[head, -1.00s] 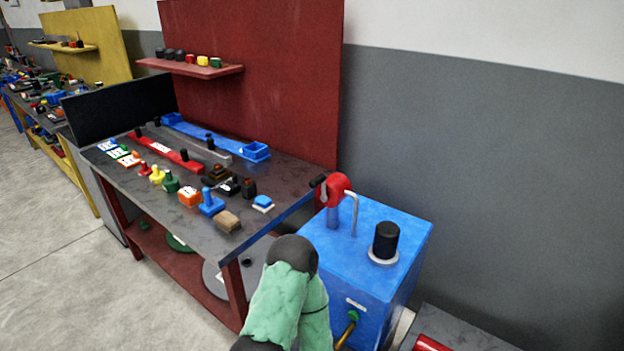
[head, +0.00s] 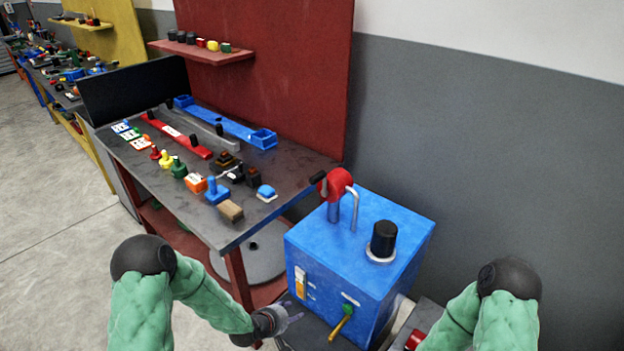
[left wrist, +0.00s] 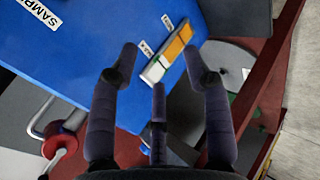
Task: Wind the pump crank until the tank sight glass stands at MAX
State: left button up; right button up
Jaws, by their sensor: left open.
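The pump crank (head: 338,184) is a red arm with a dark handle (head: 318,178), on top of the blue tank (head: 395,225). In the left wrist view the red crank (left wrist: 62,140) shows at lower left. The sight glass (head: 300,284) is on the tank's front face. In the left wrist view the sight glass (left wrist: 155,69) is orange at one end and pale at the end beside a label that seems to read MAX. My left gripper (head: 285,318) is open and empty, low in front of the tank, its fingers (left wrist: 160,58) pointing toward the glass. My right gripper is out of frame.
A green-and-brass lever (head: 342,322) sticks out of the tank front. A black cap (head: 384,238) stands on its top. The workbench (head: 285,165) to the left carries many small parts. A grey wall is behind.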

pick_arm(q)
jog(key=w+r+n+t+h+p, duration=0.2)
jog(key=w+r+n+t+p, duration=0.15)
jog(key=w+r, duration=0.95)
jog(key=n+t+h+p, duration=0.3)
jog(key=n+h, duration=0.1)
send_near(311, 182)
jog(key=x, duration=0.2)
jog(key=b+x, duration=0.1)
jog(key=x, duration=1)
grip_shut()
